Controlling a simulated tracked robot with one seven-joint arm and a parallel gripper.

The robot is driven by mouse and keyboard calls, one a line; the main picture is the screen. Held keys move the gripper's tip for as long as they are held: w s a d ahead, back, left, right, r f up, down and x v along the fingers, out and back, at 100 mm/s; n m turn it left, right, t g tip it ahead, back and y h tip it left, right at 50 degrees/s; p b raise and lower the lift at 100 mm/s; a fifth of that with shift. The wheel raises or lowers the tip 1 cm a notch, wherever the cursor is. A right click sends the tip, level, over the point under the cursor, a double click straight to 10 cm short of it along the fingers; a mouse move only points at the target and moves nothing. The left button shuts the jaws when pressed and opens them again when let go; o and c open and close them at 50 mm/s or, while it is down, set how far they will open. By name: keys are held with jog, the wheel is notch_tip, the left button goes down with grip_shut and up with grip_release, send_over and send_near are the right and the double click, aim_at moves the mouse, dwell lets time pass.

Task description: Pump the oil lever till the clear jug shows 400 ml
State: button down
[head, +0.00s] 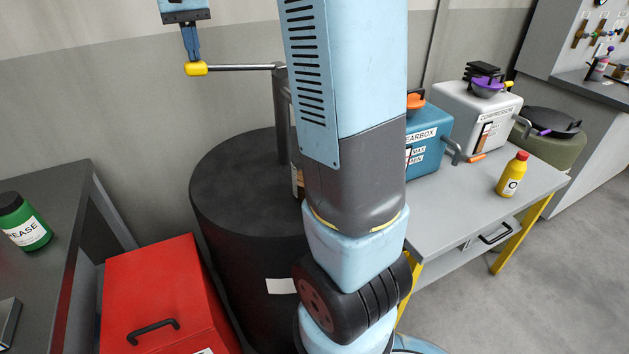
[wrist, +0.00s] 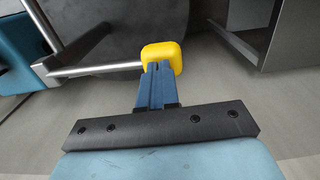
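The oil lever is a grey metal bar (head: 238,67) with a yellow knob (head: 196,69) at its left end. It juts about level from a post (head: 282,100) on a black drum (head: 237,190). My gripper (head: 191,57) points down at the knob from above. In the wrist view its blue fingers (wrist: 156,78) are together, with their tips at the yellow knob (wrist: 164,56); they seem to touch it, not grasp it. A container with a brownish part (head: 297,181) shows as a sliver beside the post, mostly hidden by my arm. I cannot tell whether it is the jug or read any level.
A red box (head: 155,290) stands in front of the drum. A dark bench (head: 70,215) with a green grease bottle (head: 23,222) is at left. At right, a grey table (head: 450,210) holds a gearbox unit, a compressor and a yellow oil bottle (head: 512,175).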

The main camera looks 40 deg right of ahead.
aim_at(196, 64)
jog(key=shift+f, duration=3.4)
jog(key=shift+r, duration=4.9)
jog(key=shift+f, duration=0.1)
jog(key=shift+f, duration=3.2)
jog(key=shift+r, duration=3.3)
